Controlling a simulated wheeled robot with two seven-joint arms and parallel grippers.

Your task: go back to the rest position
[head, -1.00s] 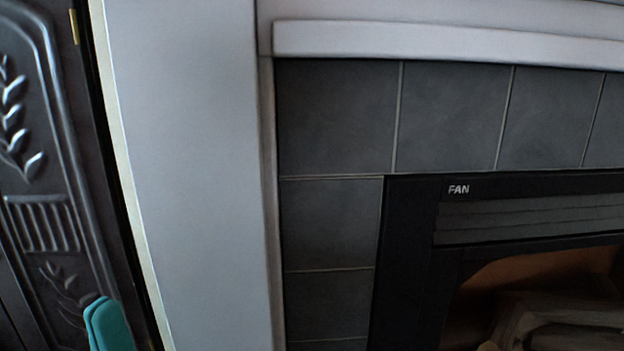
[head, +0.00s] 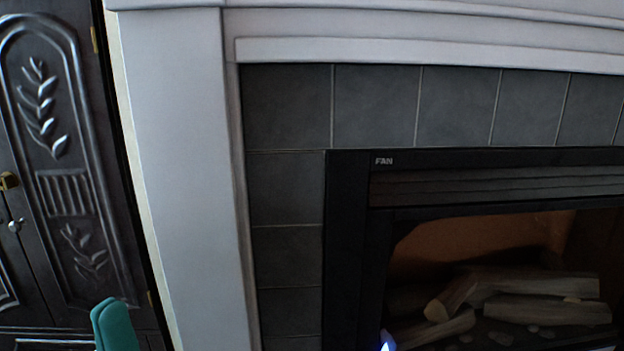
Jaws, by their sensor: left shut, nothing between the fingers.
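My left gripper (head: 113,325) shows at the bottom left of the head view as teal fingers pressed together. It is shut and empty, with the dark carved cabinet behind it in the picture. It appears clear of the cabinet and the white fireplace surround. The rest of my left arm is out of the picture. My right gripper is not in view. No books show.
A white fireplace surround (head: 180,170) with grey tiles (head: 375,105) fills the middle and right. Its black firebox holds logs (head: 540,309), with a small blue-white glow (head: 387,341) low at its left. A dark carved cabinet (head: 60,190) stands left.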

